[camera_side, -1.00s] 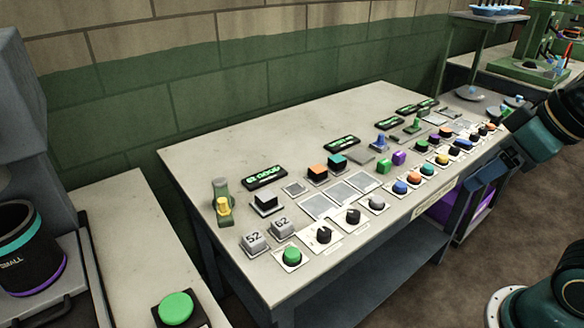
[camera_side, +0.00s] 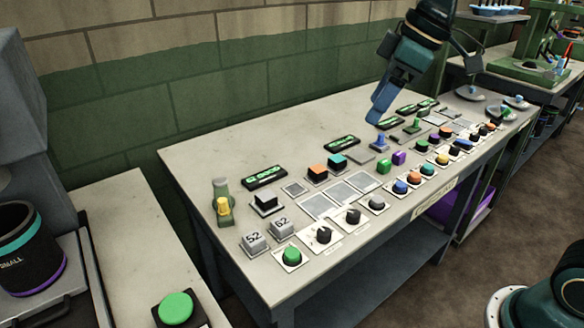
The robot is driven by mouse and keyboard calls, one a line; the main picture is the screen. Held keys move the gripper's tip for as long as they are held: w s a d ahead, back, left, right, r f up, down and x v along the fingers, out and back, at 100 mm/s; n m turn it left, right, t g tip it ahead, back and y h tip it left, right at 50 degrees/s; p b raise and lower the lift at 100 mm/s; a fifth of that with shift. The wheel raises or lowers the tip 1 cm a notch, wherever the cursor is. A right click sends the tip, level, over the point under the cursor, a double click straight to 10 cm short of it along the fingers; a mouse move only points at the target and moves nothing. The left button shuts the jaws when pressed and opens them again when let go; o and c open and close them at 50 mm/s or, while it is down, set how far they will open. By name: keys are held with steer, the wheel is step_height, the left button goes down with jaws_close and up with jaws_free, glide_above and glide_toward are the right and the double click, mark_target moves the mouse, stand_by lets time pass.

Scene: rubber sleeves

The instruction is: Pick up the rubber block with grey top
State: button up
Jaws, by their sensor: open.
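My gripper (camera_side: 377,115) is over the table's back right part, tilted down to the left. It is open, apart from the grey-topped block and well to its right. The gap between its fingers is hard to see.
The light table (camera_side: 240,150) is bare behind the controls. A yellow-and-green lever (camera_side: 222,203) stands left of the block. Grey number blocks (camera_side: 255,244), knobs and a green button (camera_side: 291,254) lie in front. Green displays (camera_side: 265,178) lie behind. Green and purple cubes (camera_side: 398,158) are farther right.

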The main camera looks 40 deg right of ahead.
steer(key=w+a+f+n+g+y, duration=0.1)
steer(key=w+f+n, duration=0.2)
steer(key=w, duration=0.4)
steer(key=w+a+f+n+g, duration=0.1)
steer(key=w+a+f+n, duration=0.1)
steer(key=w, duration=0.5)
steer(key=w+f+n+g, duration=0.1)
steer(key=w+f+n, duration=0.5)
steer(key=f, duration=0.6)
steer(key=w, duration=0.2)
steer(key=shift+w+a+g+y, duration=0.15)
steer(key=shift+w+g+y, duration=0.15)
steer(key=shift+g+y, duration=0.1)
glide_above(266, 195)
steer(key=d, duration=0.2)
steer(key=shift+d+f, duration=0.1)
steer(key=shift+f, duration=3.85)
steer(key=shift+f, duration=0.1)
steer(key=shift+x, duration=2.5)
steer(key=shift+s+d, duration=0.1)
